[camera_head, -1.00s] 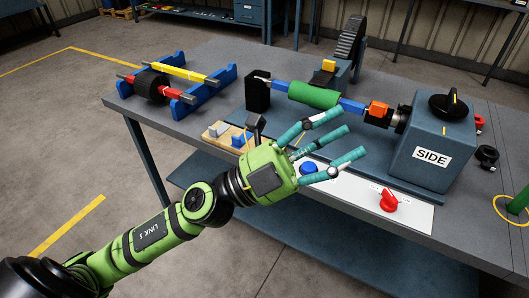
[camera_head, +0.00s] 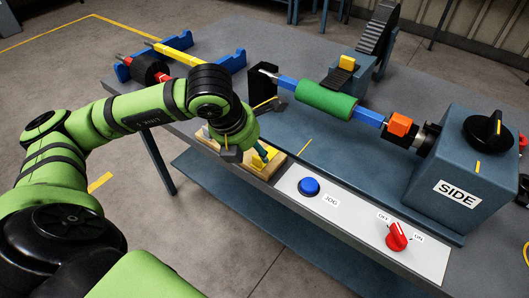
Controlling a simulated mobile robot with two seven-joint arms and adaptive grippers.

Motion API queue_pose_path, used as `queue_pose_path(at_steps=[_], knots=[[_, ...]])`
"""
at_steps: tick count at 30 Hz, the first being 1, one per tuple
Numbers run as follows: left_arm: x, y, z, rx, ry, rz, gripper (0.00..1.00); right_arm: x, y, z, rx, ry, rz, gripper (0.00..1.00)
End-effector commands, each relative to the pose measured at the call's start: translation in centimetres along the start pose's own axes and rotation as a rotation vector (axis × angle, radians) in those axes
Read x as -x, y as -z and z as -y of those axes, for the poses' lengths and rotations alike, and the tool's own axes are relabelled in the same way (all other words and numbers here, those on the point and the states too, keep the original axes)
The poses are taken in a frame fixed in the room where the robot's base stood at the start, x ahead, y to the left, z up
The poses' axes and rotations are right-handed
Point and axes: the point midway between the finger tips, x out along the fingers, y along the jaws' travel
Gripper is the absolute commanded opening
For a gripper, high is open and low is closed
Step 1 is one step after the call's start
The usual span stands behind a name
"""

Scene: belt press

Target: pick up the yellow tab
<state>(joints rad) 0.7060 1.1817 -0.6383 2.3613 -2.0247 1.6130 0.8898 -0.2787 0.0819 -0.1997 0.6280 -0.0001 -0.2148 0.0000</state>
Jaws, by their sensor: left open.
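A small yellow piece (camera_head: 271,152), which looks like the yellow tab, shows at the wooden board (camera_head: 270,171) on the near edge of the bench. My left gripper (camera_head: 262,156) points down over this board, with teal fingers right at the yellow piece. It is open. The gripper's body and wrist cover most of the fingers and part of the board. I cannot tell whether the fingers touch the yellow piece. My right gripper is not in view.
A white panel with a blue JOG button (camera_head: 309,187) and a red knob (camera_head: 397,237) lies right of the board. The SIDE box (camera_head: 462,170) is at the right.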

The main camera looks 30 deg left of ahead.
Motion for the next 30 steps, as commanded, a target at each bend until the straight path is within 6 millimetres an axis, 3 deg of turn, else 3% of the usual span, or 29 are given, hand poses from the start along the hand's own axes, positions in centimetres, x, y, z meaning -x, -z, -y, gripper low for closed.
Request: queue_pose_path(at_steps=[3, 7, 12, 19, 20, 21, 24, 30], knots=[[-1.4, 0.2, -0.1, -0.001, 0.002, -0.005, 0.55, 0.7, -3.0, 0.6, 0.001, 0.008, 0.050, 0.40], [-3.4, 0.4, -0.3, -0.001, 0.003, -0.005, 0.55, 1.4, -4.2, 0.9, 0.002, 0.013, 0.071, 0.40], [-5.2, 0.3, -0.2, -0.003, 0.006, -0.002, 0.55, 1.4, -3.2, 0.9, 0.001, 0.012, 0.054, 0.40], [-5.4, 0.3, -0.2, -0.005, 0.006, 0.001, 0.55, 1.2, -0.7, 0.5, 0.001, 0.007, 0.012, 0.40], [-5.4, 0.3, -0.2, -0.004, 0.006, 0.000, 0.51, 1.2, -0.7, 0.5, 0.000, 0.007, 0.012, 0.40], [-5.4, 0.3, -0.2, -0.004, 0.006, 0.000, 0.37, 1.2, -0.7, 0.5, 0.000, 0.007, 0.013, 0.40], [-5.4, 0.3, -0.2, -0.004, 0.006, 0.000, 0.15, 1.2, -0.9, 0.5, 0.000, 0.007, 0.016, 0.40], [-5.4, 0.3, -0.2, -0.004, 0.006, -0.001, 0.09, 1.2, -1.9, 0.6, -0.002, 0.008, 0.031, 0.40]])
